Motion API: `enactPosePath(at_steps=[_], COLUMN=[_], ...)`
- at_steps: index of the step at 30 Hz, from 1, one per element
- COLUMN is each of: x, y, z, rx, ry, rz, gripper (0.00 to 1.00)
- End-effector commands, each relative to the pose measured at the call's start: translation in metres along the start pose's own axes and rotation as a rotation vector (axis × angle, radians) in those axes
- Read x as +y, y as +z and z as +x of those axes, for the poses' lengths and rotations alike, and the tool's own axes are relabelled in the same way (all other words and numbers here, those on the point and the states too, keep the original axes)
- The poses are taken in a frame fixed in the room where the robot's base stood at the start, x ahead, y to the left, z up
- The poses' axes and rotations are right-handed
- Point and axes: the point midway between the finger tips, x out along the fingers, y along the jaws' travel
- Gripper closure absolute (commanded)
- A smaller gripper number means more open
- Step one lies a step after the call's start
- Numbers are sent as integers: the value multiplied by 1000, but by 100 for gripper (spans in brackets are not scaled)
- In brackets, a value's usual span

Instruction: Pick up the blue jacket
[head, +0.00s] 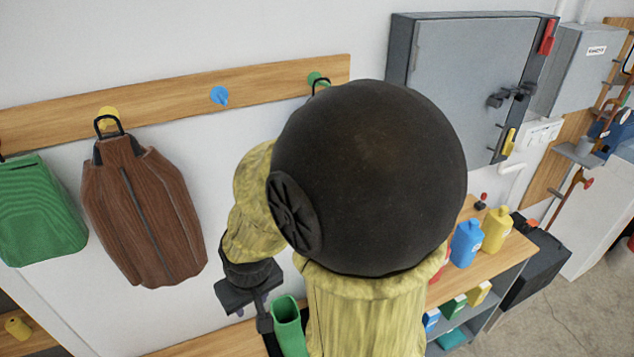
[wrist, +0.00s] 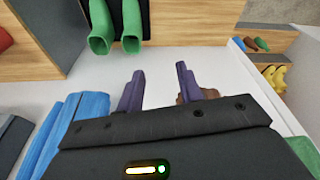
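A blue ridged thing (wrist: 65,130), which looks like the blue jacket, shows at the left of the wrist view, partly cut off by my gripper body. In the head view no blue jacket shows. A dark loop hangs at the green peg (head: 317,78), and whatever is below it is hidden behind my arm. My gripper (wrist: 158,85) has its two purple fingers spread, with only white wall visible between them. The blue thing is to the left of the fingers, apart from them. In the head view my gripper (head: 262,312) is low, below the rail, beside a green boot (head: 287,325).
A brown jacket (head: 145,215) hangs from the yellow peg, with a green jacket (head: 38,210) left of it. The blue peg (head: 219,95) is empty. A grey cabinet (head: 465,75) and a bench with a blue bottle (head: 466,243) and yellow bottle (head: 496,230) are at right.

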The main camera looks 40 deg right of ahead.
Motion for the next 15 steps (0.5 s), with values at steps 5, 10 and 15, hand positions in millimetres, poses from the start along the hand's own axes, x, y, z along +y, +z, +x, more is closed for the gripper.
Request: enactPosePath(at_steps=[5, 10, 15], x=[8, 50, 123], y=[-8, -45, -96], z=[-1, -9, -39], rx=[32, 198, 473], ry=[12, 72, 161], rz=[18, 97, 200], gripper=[30, 30, 30])
